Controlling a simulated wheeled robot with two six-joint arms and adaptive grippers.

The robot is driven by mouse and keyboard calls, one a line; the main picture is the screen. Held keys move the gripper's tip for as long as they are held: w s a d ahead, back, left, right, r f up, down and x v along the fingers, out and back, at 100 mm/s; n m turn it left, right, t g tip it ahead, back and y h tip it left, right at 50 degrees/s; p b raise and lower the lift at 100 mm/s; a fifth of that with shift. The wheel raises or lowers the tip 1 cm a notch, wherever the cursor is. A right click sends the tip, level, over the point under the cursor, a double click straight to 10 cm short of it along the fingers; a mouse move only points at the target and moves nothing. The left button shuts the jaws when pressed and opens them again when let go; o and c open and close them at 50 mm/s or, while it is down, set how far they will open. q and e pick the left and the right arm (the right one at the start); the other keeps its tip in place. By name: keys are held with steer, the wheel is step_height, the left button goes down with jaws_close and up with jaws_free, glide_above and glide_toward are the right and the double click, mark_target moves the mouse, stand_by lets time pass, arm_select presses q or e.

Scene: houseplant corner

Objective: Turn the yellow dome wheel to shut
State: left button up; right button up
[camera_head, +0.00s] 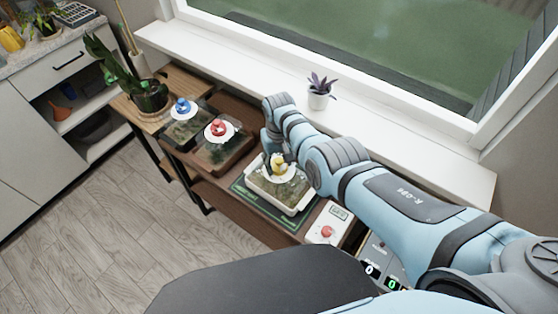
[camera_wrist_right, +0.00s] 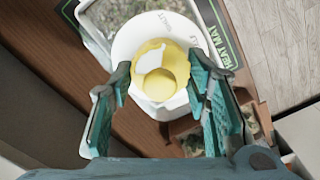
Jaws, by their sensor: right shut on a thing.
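The yellow dome wheel (camera_head: 279,160) sits on a round white disc on top of the clear propagator dome (camera_head: 262,178). In the head view the right gripper (camera_head: 273,150) partly hides the wheel. My left gripper is not in view.
Domes with a red wheel (camera_head: 218,127) and a blue wheel (camera_head: 182,105) stand to the left. A white box with a red knob (camera_head: 326,231) is at right. A potted plant (camera_head: 319,94) stands on the sill.

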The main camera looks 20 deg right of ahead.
steer(key=shift+s+f, duration=0.1)
steer(key=o, duration=1.2)
steer(key=shift+c, duration=0.2)
steer(key=shift+w+r, duration=0.2)
step_height(320, 180, up, 12)
steer(key=shift+f, duration=0.15)
steer(key=shift+s+f, duration=0.1)
steer(key=shift+f, duration=0.05)
